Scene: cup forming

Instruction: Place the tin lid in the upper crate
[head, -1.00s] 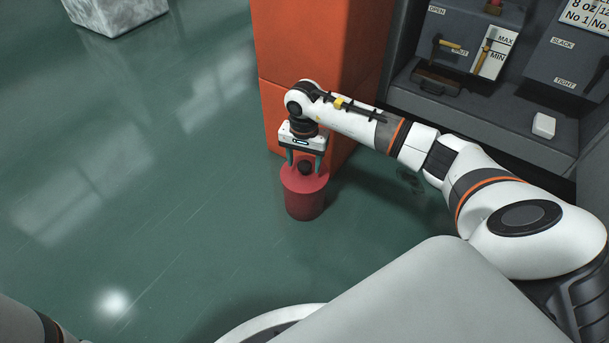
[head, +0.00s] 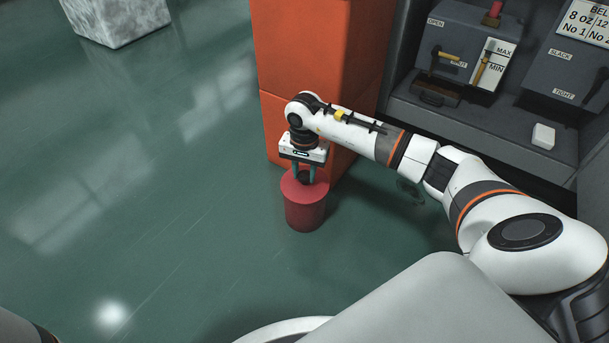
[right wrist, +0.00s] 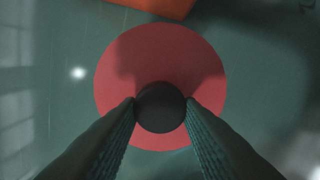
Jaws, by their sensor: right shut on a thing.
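A red tin (head: 305,214) stands upright on the green floor. Its round red lid (head: 290,187) has a black knob (head: 303,178) and appears to sit flat on top. My right gripper (head: 304,176) points down from above and is shut on the knob. In the right wrist view both fingertips (right wrist: 160,106) touch the sides of the knob (right wrist: 160,112), with the red lid (right wrist: 125,70) below. A tall orange stack (head: 312,48) with a horizontal seam stands just behind the tin. Its top is out of view, so no crate opening shows. My left gripper is out of view.
A grey machine (head: 485,50) with levers and labels stands at the right, with a small white block (head: 543,136) on its ledge. A pale marbled block (head: 117,20) stands at the upper left. The floor left of the tin is clear.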

